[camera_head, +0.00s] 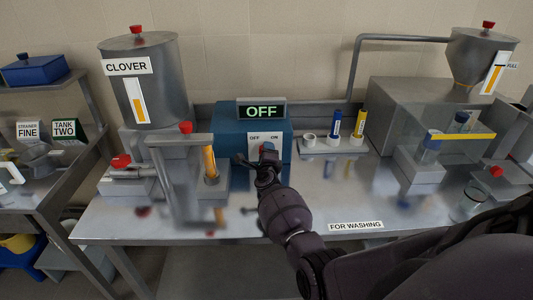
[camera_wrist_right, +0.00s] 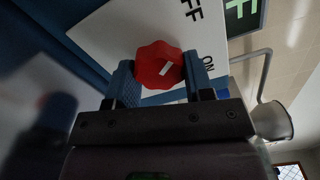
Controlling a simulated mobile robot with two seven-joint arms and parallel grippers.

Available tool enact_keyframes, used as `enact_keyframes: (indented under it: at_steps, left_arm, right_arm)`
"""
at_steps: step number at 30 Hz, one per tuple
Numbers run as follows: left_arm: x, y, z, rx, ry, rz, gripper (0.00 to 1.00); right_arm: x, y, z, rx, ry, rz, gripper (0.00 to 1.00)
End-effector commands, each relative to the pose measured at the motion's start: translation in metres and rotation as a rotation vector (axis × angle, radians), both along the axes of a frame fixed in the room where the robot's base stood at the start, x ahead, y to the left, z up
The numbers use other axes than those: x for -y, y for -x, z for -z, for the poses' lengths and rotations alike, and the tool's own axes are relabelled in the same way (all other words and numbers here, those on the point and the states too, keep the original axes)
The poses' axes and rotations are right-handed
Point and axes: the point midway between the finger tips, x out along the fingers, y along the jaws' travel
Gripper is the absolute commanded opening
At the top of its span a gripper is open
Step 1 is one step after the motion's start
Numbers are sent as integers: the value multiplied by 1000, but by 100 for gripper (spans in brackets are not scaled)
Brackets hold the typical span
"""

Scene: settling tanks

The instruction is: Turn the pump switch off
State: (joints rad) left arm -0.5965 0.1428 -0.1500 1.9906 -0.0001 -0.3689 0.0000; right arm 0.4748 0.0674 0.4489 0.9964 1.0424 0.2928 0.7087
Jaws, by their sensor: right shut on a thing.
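The pump switch is a red knob (camera_wrist_right: 150,66) with a short white mark, on a white plate (camera_wrist_right: 112,35) lettered OFF and ON. The plate is on the front of a blue box (camera_head: 230,141). A display (camera_head: 261,112) on top of the box reads OFF in green. My right gripper (camera_wrist_right: 160,76) is shut on the knob, one blue finger on either side of it. In the right wrist view the knob's mark slants up and to the right. In the head view my right gripper (camera_head: 266,158) covers part of the plate. My left gripper is in neither view.
A CLOVER tank (camera_head: 160,85) stands at the back left. A metal frame (camera_head: 172,185) with an orange tube (camera_head: 209,162) is left of my gripper. A rack with small tubes (camera_head: 333,150) stands right of the box. A glass (camera_head: 469,204) is at the right. The table front is mostly clear.

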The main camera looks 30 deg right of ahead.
Motion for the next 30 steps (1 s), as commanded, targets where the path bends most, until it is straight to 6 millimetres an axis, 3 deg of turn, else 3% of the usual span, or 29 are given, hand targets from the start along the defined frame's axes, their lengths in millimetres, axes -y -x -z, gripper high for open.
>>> enact_keyframes:
  at_steps: [1,5,6,17,30]
  left_arm:
    - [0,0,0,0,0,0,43]
    - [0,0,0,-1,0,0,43]
    - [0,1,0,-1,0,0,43]
    - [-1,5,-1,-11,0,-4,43]
    - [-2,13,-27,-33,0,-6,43]
  right_arm:
    - [0,-1,-2,1,4,0,52]
    - [0,-1,-1,1,3,0,72]
    - [0,0,-1,1,3,0,73]
    - [-3,5,-1,-1,0,0,73]
    - [-39,64,-2,-3,1,0,73]
